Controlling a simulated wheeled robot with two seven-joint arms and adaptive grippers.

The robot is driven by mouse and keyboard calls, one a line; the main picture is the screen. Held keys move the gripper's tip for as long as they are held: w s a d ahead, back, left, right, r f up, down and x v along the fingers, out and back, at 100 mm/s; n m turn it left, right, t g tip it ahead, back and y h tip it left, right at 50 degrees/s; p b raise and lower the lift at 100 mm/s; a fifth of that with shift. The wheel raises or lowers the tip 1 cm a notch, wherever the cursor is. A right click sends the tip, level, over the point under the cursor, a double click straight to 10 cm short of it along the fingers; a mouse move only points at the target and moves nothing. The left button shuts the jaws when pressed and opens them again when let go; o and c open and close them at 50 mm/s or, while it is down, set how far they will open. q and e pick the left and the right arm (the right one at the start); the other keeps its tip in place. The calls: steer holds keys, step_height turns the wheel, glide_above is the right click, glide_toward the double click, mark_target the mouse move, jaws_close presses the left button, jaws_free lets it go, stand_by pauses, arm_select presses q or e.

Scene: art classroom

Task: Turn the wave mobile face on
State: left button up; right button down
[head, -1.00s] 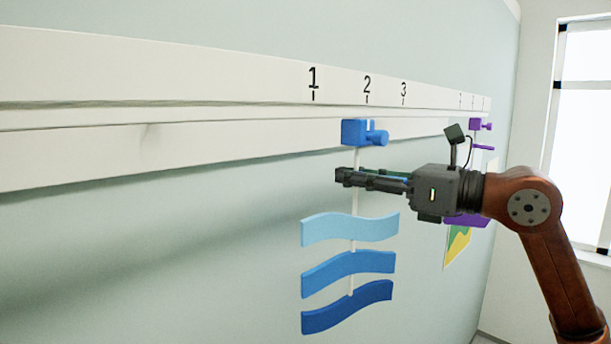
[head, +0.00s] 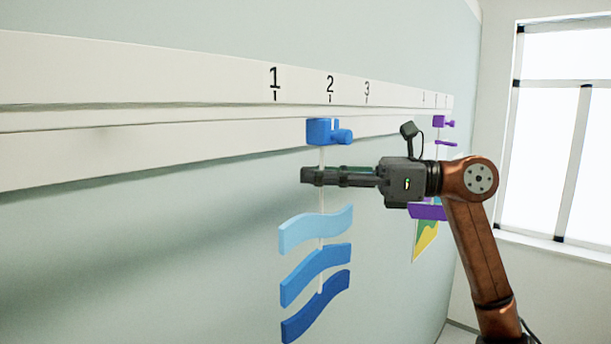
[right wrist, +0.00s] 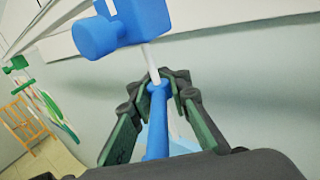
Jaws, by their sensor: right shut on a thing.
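The wave mobile has three blue wave-shaped slats, light at the top (head: 316,229) and darker below, on a thin white rod (head: 321,210). It hangs from a blue clamp (head: 321,132) on the rail under mark 2. The slats look slanted to the head view. My right gripper (head: 310,176) comes from the right, between clamp and top slat. In the right wrist view its fingers (right wrist: 160,95) are shut on the mobile's blue stem (right wrist: 157,125), just below the white rod. Part of the slats is hidden behind it there. My left gripper is in no view.
The white wall rail (head: 150,85) carries marks 1, 2 and 3 and more farther along. A purple clamp (head: 440,121) with another mobile hangs beyond my right arm. The wall left of the wave mobile is clear. A window (head: 560,120) is at the right.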

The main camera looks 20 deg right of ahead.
steer(key=shift+s+f, duration=0.1)
steer(key=c, duration=2.3)
jaws_free()
steer(key=shift+o, duration=1.4)
steer(key=shift+s+d, duration=0.3)
steer(key=shift+s, duration=0.05)
steer(key=shift+w+a, duration=0.15)
steer(key=shift+w, duration=0.1)
steer(key=v, duration=1.2)
